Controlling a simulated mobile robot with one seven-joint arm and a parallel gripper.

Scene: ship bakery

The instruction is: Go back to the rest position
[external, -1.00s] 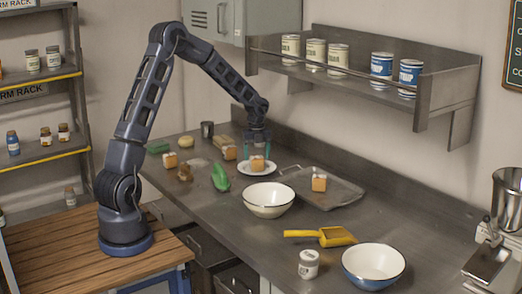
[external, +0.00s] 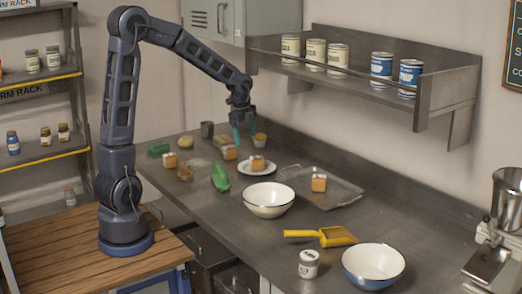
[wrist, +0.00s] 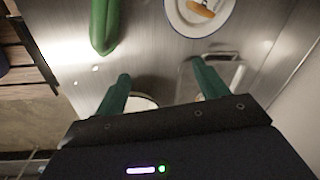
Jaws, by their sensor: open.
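My gripper (external: 244,132) is raised above the far part of the steel counter, pointing down with its green fingers apart and nothing between them. My arm is bent with its elbow high, above its base on the wooden table. In the wrist view my gripper (wrist: 160,82) also shows spread, empty fingers. The plate (wrist: 178,22) shows at the top of the wrist view.
A green cucumber-like item (external: 220,178) and several bread-like pieces lie around the plate. A white bowl (external: 268,207), a metal tray (external: 341,193) with another block (external: 319,182), a yellow scoop (external: 337,236) and a blue bowl (external: 373,280) stand nearer. A shelf with cans (external: 338,56) hangs at right.

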